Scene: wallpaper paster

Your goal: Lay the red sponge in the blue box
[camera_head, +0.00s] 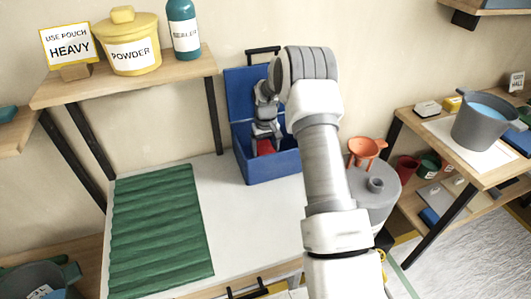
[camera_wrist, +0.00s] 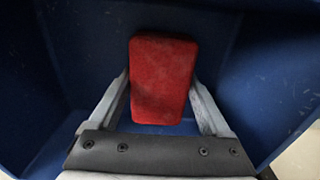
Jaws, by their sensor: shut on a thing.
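The red sponge (camera_wrist: 162,80) is between the two fingers of my gripper (camera_wrist: 162,95) in the wrist view, with blue walls around it. In the head view the red sponge (camera_head: 265,147) shows as a small patch below my gripper (camera_head: 266,138), inside the opening of the blue box (camera_head: 272,168). The blue box stands on the white tabletop with its lid up at the back. My gripper is shut on the sponge. I cannot tell whether the sponge touches the box floor.
A green ribbed mat (camera_head: 160,230) lies left of the box. A shelf above it holds a yellow powder tub (camera_head: 130,45), a teal bottle (camera_head: 184,30) and a sign (camera_head: 68,45). An orange funnel (camera_head: 366,148) sits on a grey container at right.

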